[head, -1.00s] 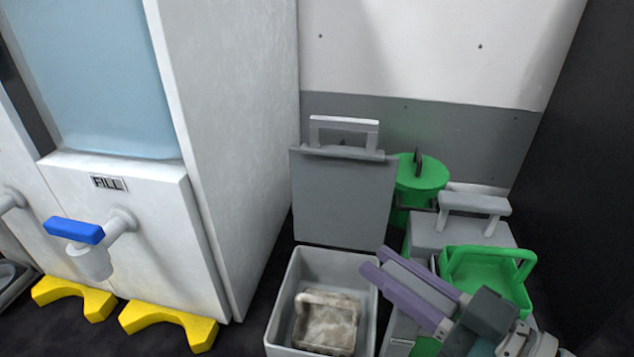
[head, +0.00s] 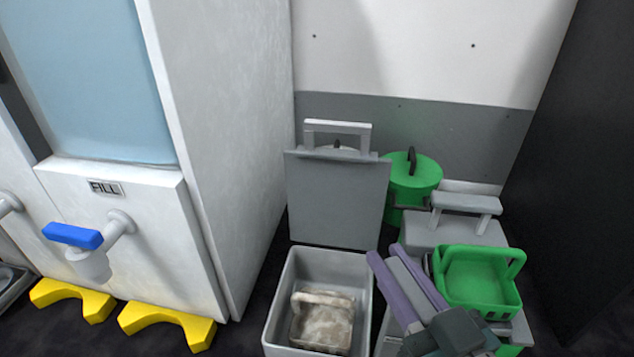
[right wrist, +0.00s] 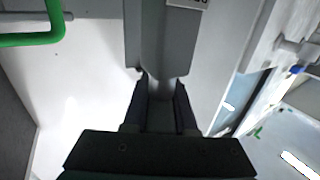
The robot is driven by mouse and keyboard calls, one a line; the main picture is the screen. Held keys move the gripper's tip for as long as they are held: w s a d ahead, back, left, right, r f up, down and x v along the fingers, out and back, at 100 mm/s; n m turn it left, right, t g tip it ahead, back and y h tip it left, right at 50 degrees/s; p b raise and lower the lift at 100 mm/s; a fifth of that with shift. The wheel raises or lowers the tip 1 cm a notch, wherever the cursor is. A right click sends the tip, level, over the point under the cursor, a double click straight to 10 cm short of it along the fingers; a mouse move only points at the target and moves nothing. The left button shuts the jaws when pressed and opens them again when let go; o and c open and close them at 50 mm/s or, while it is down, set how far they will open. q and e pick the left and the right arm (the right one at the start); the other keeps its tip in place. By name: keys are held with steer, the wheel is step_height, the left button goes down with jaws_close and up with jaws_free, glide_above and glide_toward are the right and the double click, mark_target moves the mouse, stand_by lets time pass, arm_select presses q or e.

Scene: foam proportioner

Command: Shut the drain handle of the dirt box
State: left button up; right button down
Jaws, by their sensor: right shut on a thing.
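My right gripper (head: 390,254) comes in from the lower right, with its purple fingers pointing up and left. A grey bar lies between the fingers, and it looks like the drain handle (head: 411,281). In the right wrist view the dark fingers (right wrist: 160,82) close on both sides of a grey piece (right wrist: 160,40). An open grey box (head: 277,304) stands left of the gripper, with a stained basket (head: 323,318) inside. I cannot tell which grey box is the dirt box; the arm hides part of the right side. My left gripper is not in view.
A grey lid (head: 336,198) stands upright behind the open box. A green basket (head: 478,285) sits right of the gripper, and its handle shows in the wrist view (right wrist: 35,38). A green canister (head: 415,180) stands behind. A white cabinet (head: 225,150) bounds the left.

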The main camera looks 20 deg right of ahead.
steer(key=c, duration=0.7)
jaws_free()
steer(key=s+p, duration=0.1)
steer(key=s, duration=0.4)
steer(key=s+p, duration=0.1)
steer(key=s, duration=0.4)
steer(key=shift+a+p, duration=0.2)
steer(key=shift+p, duration=0.2)
steer(key=shift+w, duration=0.1)
